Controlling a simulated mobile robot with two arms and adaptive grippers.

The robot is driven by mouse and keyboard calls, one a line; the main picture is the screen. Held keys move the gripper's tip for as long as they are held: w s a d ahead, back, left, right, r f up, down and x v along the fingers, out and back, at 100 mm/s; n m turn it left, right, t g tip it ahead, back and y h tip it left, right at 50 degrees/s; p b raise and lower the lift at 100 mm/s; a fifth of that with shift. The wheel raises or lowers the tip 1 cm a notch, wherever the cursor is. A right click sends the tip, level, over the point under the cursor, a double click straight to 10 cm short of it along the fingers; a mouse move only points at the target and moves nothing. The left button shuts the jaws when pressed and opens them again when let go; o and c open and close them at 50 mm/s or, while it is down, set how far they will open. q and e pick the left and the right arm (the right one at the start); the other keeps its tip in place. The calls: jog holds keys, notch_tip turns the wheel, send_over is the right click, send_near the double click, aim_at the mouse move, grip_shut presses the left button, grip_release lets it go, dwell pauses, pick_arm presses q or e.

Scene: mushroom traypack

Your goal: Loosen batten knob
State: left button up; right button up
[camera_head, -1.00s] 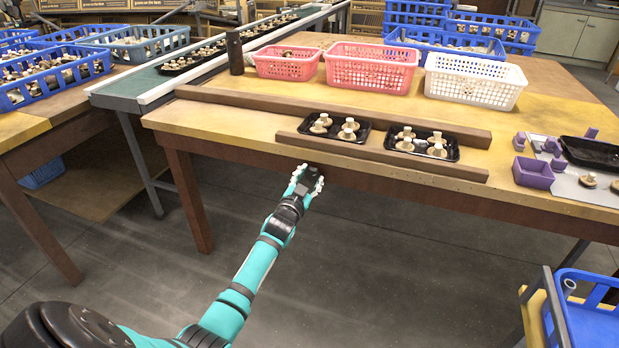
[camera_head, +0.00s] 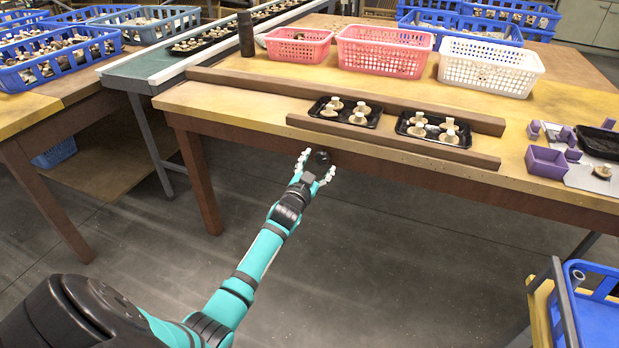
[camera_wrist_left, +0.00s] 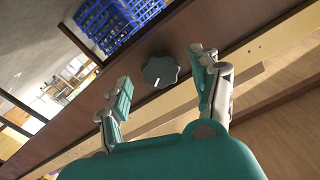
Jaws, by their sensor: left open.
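The batten knob (camera_head: 320,157) is a dark round knob on the table's front apron, below the front batten (camera_head: 390,147). My right gripper is not in view.
Two black trays (camera_head: 372,124) (camera_head: 460,144) with mushrooms sit between the front batten and the rear batten (camera_head: 340,100). Pink baskets (camera_head: 375,62) and a white basket (camera_head: 480,78) stand behind. A purple box (camera_head: 546,168) is at the right.

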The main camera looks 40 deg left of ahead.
pick_arm(q)
jog(key=v, duration=1)
jog(key=shift+s, duration=0.25)
